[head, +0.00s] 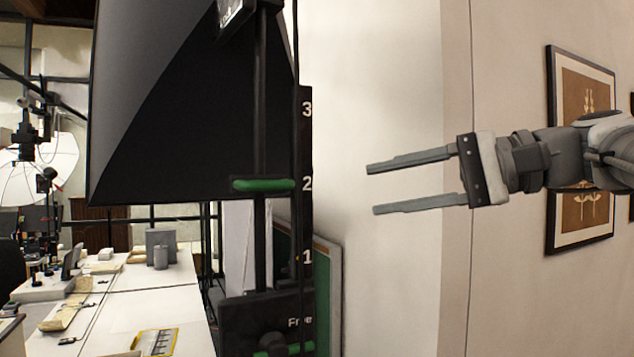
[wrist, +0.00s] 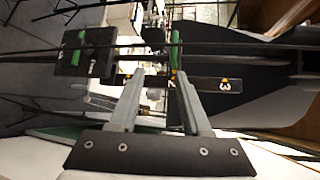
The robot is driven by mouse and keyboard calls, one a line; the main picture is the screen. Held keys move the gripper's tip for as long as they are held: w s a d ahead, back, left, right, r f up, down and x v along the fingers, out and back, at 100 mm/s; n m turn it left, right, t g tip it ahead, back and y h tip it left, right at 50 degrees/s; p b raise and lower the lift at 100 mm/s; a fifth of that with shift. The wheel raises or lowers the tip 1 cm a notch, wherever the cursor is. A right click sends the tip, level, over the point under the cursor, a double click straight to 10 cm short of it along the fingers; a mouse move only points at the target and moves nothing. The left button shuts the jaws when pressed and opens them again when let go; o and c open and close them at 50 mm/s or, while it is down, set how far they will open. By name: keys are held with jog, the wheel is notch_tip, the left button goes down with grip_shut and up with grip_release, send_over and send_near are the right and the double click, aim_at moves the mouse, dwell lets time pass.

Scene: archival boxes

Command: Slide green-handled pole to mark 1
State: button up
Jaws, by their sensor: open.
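The green handle (head: 263,184) is a horizontal bar on a dark upright pole (head: 260,110). It stands level with mark 2 on the black numbered strip (head: 307,225), above mark 1. My gripper (head: 371,189) is open and empty to the right of the strip, fingers pointing left at about the handle's height. In the head view it is clear of the pole. In the wrist view my gripper (wrist: 160,71) has the strip (wrist: 208,84) ahead of its fingers.
A large black softbox (head: 190,110) hangs behind the pole. White tables (head: 120,300) stand at left. Framed pictures (head: 552,150) hang at right.

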aim_at(277, 185)
jog(key=shift+n+y, duration=0.3)
jog(key=shift+y, duration=0.1)
jog(key=x, duration=0.5)
jog(key=r+x, duration=0.1)
jog(key=x, duration=0.5)
jog(key=r+p+x, duration=0.1)
jog(key=x, duration=0.4)
jog(key=shift+w+a, duration=0.2)
jog(key=shift+a, duration=0.25)
grip_shut()
dwell(0.3)
